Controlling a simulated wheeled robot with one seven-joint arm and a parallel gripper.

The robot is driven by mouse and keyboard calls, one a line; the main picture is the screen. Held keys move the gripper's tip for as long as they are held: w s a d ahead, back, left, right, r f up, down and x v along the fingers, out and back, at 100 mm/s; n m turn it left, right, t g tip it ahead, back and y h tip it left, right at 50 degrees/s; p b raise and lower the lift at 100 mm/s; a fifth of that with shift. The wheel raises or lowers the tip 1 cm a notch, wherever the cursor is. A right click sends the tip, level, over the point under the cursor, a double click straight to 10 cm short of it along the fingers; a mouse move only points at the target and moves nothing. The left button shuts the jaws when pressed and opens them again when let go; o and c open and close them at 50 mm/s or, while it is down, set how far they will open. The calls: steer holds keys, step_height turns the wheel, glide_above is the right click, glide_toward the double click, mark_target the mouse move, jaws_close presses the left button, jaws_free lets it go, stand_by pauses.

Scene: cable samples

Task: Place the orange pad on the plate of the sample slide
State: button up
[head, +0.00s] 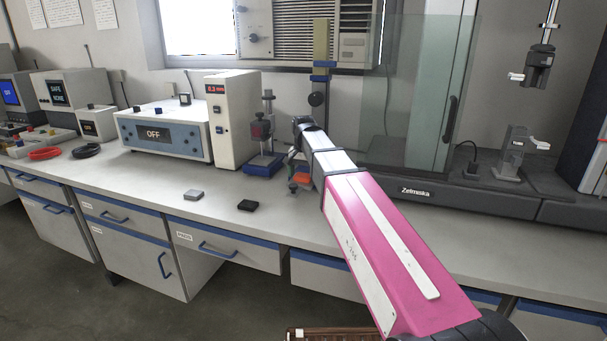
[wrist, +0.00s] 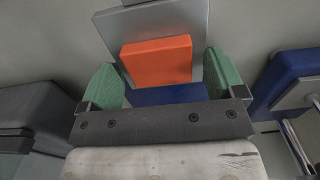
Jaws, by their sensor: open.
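The orange pad (wrist: 157,60) lies flat against the grey metal plate (wrist: 195,17) in the wrist view, with a blue part (wrist: 165,95) showing just below it. My gripper (wrist: 164,82) is open; its two green fingers stand apart on either side of the pad's near end, with gaps between them and the pad. In the head view the orange pad (head: 301,179) is a small patch beside the end of my arm, above the bench. My gripper (head: 293,158) is partly hidden there by my own wrist, and the plate cannot be made out clearly.
A stand with a blue base (head: 263,165) is just left of my gripper. A grey pad (head: 193,195) and a black pad (head: 246,205) lie on the bench front. A glass-fronted machine (head: 410,100) stands to the right. The bench between the pads is clear.

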mark_target(304, 175)
step_height(304, 175, up, 12)
steer(key=shift+r, duration=0.15)
stand_by(0.5)
